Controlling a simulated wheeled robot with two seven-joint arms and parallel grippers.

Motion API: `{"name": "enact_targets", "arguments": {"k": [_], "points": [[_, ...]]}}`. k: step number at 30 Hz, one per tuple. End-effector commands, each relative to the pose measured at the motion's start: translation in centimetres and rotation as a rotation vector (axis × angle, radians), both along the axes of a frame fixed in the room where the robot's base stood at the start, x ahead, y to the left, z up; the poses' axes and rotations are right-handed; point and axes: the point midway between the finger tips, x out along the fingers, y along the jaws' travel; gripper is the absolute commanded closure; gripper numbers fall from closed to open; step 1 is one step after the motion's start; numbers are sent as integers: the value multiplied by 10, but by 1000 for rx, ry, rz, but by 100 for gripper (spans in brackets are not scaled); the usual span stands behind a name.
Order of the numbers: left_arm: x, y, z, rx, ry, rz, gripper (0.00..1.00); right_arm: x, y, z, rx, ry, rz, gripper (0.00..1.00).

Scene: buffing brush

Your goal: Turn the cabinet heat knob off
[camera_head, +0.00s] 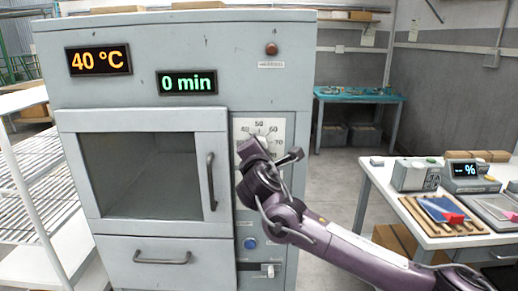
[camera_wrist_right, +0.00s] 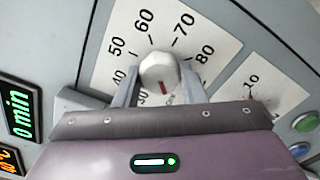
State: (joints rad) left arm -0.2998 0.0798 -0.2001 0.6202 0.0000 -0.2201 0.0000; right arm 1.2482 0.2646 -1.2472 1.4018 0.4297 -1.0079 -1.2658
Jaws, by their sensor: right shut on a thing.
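The grey cabinet (camera_head: 145,32) stands in front of me, with displays reading 40 °C (camera_head: 98,60) and 0 min (camera_head: 187,82). Its heat knob sits on a white dial plate (camera_head: 240,127) marked in numbers such as 50, 60 and 70. My right gripper (camera_head: 258,143) is at this dial and hides most of the knob in the head view. In the right wrist view the pale, faceted knob (camera_wrist_right: 158,70) is between the two fingers of my right gripper (camera_wrist_right: 160,82), which is shut on it. A red mark on the knob points toward the gripper body. My left gripper is not in view.
A blue button (camera_head: 250,243) and a slider switch (camera_head: 268,270) are below the dial. The door handle (camera_head: 211,182) is just left of my right gripper. A white table (camera_head: 385,190) with instruments stands right, under my right arm's side. A rack is at left.

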Motion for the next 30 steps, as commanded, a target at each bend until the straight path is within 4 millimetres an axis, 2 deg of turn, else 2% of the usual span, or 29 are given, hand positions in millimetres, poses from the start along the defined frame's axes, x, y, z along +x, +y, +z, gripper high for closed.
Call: {"name": "enact_targets", "arguments": {"k": [1,6,16,30], "points": [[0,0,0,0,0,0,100,0,1,-3,-6,4,1,60],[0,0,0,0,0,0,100,0,0,-2,-3,3,1,41],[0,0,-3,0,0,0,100,-4,0,-2,-1,1,1,41],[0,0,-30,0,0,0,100,-70,0,-3,-2,-1,2,41]]}}
